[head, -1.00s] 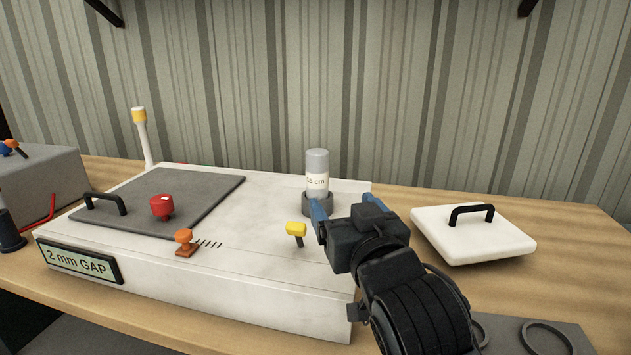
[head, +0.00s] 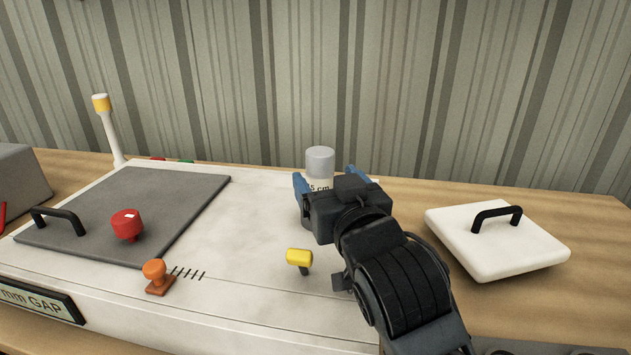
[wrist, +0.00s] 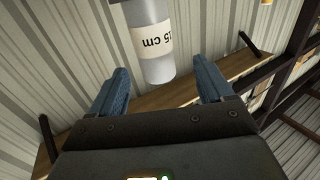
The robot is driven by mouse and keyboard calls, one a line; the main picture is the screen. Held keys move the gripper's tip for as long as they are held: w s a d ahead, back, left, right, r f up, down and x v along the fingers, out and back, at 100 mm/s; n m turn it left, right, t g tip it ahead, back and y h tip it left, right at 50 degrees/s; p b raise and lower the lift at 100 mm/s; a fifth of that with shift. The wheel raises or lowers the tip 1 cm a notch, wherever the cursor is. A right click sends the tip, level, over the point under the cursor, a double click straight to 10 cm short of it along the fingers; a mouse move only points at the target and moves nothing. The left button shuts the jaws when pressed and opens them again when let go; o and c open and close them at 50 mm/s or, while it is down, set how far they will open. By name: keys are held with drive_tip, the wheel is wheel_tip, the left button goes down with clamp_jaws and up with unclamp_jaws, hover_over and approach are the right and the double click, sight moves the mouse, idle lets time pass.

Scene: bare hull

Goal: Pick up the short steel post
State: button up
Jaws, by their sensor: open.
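The short steel post (head: 320,160) is a grey cylinder with a white label ending in "5 cm". It stands upright at the back right of the white box in the head view, its lower part hidden behind my gripper. My gripper (head: 325,180) is open, with one blue finger showing on each side of the post. In the wrist view the post (wrist: 157,68) shows between the two blue fingers of my gripper (wrist: 163,88), with visible space on both sides.
The white box (head: 245,225) carries a grey lid plate (head: 170,195), a red knob (head: 127,225), an orange knob (head: 155,275) and a yellow knob (head: 299,257). A white lid with black handle (head: 500,250) lies on the wooden table (head: 590,215) at right. A yellow-topped post (head: 108,130) stands back left.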

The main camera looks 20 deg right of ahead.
sight(322, 172)
drive_tip(key=w, duration=0.3)
drive_tip(key=shift+w+d+r+p, duration=0.1)
drive_tip(key=shift+w+d+p, duration=0.05)
drive_tip(key=shift+d+p, duration=0.15)
drive_tip(key=w, duration=0.3)
drive_tip(key=w+p, duration=0.1)
drive_tip(key=shift+w+d, duration=0.15)
drive_tip(key=shift+d, duration=0.2)
drive_tip(key=c, duration=1.3)
